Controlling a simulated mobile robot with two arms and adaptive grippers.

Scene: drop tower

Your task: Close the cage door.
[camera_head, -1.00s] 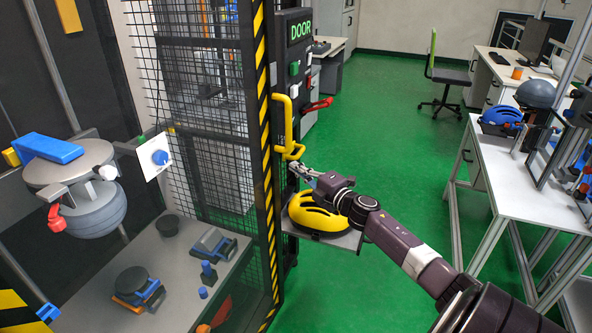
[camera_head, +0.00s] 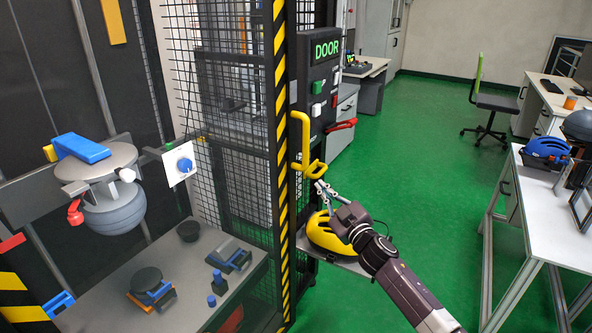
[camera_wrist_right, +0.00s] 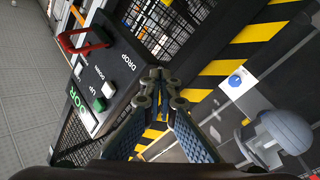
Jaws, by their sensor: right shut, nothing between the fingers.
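The cage's dark mesh panel (camera_head: 233,130) stands left of centre in the head view, with a black-and-yellow striped edge (camera_head: 281,150). A yellow handle (camera_head: 300,140) stands upright just right of that edge. I cannot tell how far the door is from its frame. My right gripper (camera_head: 320,187) is just below the handle's lower bend, shut and empty; I cannot tell whether it touches the handle. In the right wrist view its fingertips (camera_wrist_right: 163,80) meet in front of the dark panel and stripes. My left gripper is not in view.
A control box (camera_head: 322,85) marked DOOR has buttons and a red lever (camera_head: 341,125). A yellow helmet (camera_head: 325,234) rests on a small shelf beneath my right gripper. The drop rig with a grey ball (camera_head: 112,208) is at left. A white table (camera_head: 535,205) stands right; green floor between is clear.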

